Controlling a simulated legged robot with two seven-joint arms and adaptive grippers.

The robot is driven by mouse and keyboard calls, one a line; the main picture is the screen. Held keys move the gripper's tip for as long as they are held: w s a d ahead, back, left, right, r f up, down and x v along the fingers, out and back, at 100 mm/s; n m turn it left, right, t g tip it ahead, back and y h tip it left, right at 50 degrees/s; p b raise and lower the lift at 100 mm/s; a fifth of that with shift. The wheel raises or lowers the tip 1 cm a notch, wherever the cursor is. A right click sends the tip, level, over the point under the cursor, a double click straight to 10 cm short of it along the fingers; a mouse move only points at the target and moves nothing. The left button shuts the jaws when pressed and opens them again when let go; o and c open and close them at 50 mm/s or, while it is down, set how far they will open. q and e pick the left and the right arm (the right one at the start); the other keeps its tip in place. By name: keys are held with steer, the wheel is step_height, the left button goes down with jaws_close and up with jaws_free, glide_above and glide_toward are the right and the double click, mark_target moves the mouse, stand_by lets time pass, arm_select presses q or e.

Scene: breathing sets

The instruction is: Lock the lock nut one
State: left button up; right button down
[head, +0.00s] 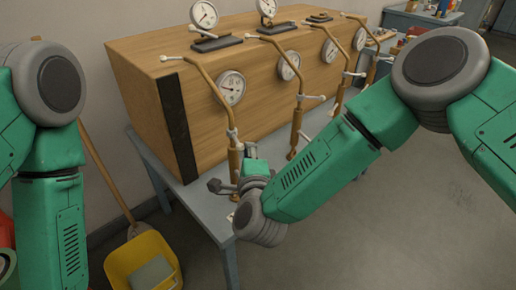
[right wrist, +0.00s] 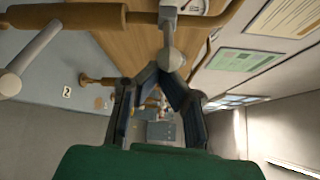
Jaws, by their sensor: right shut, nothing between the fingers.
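The nearest brass pipe (head: 235,160) stands upright at the front left of the wooden box, with a pale collar (head: 232,133) above its thick section. I cannot tell which fitting is lock nut one. My right gripper (head: 250,151) is beside this pipe, small and partly blurred into it. In the right wrist view its dark fingers (right wrist: 166,78) are closed together with nothing between them. A grey rounded knob (right wrist: 173,61) on the collar (right wrist: 181,17) appears right at the fingertips; contact is unclear. The thick brass section (right wrist: 70,17) lies left of it. My left gripper is out of view.
The wooden box (head: 140,75) with several gauges and more brass pipes (head: 299,120) stands on a grey-blue table (head: 205,212). My right forearm crosses before the other pipes. A yellow dustpan (head: 140,262) is on the floor at left. The floor at right is clear.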

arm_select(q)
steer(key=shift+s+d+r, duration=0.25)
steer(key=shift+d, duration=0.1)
arm_select(e)
steer(key=shift+s+a, duration=0.7)
steer(key=shift+a, duration=0.2)
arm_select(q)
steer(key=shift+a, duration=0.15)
arm_select(e)
steer(key=shift+a, duration=0.15)
